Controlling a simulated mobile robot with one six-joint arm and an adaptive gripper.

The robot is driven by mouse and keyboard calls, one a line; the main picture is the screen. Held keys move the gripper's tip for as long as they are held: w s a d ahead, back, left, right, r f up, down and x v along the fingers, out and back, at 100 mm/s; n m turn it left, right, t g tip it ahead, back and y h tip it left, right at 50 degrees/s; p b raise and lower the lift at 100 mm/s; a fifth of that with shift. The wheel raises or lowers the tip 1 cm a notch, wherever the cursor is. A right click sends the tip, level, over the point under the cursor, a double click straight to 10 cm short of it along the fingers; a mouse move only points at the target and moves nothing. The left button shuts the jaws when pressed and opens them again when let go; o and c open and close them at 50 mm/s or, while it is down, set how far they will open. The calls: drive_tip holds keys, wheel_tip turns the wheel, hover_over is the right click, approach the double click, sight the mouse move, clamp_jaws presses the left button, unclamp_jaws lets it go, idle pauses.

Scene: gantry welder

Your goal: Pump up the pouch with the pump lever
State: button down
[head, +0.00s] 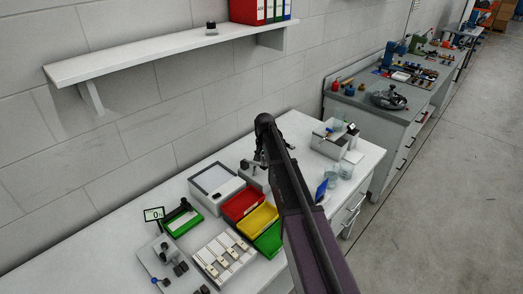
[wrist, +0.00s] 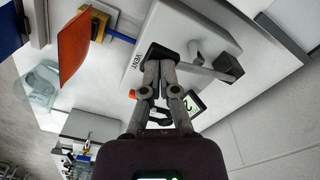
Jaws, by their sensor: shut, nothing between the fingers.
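A light grey pump unit (wrist: 180,22) with the word VENT on it lies under my gripper in the wrist view. Its lever, a grey bar with a black end (wrist: 228,67), sticks out to the right of my fingers. My gripper (wrist: 160,56) is shut and empty, its dark fingertips over the unit beside the lever; I cannot tell whether they touch it. A small lit display (wrist: 194,103) is partly hidden behind a finger. In the head view my gripper (head: 260,160) is by the unit, mostly hidden by my arm.
Red (head: 241,203) and yellow (head: 262,220) bins, a white box (head: 217,181) and a slotted block (head: 224,257) crowd the bench. A grey container (head: 329,145) stands behind my arm. The wall is close behind.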

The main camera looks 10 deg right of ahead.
sight(264, 168)
drive_tip(key=shift+r+p, duration=1.2)
drive_tip(key=shift+r, duration=0.3)
drive_tip(key=shift+f, duration=0.15)
idle(1.8)
idle(0.5)
drive_tip(key=shift+f+b, duration=3.1)
drive_tip(key=shift+b, duration=0.2)
wheel_tip(264, 168, up, 6)
drive_tip(key=p, duration=0.6)
drive_tip(key=shift+r+p, duration=0.25)
drive_tip(key=shift+p, duration=0.1)
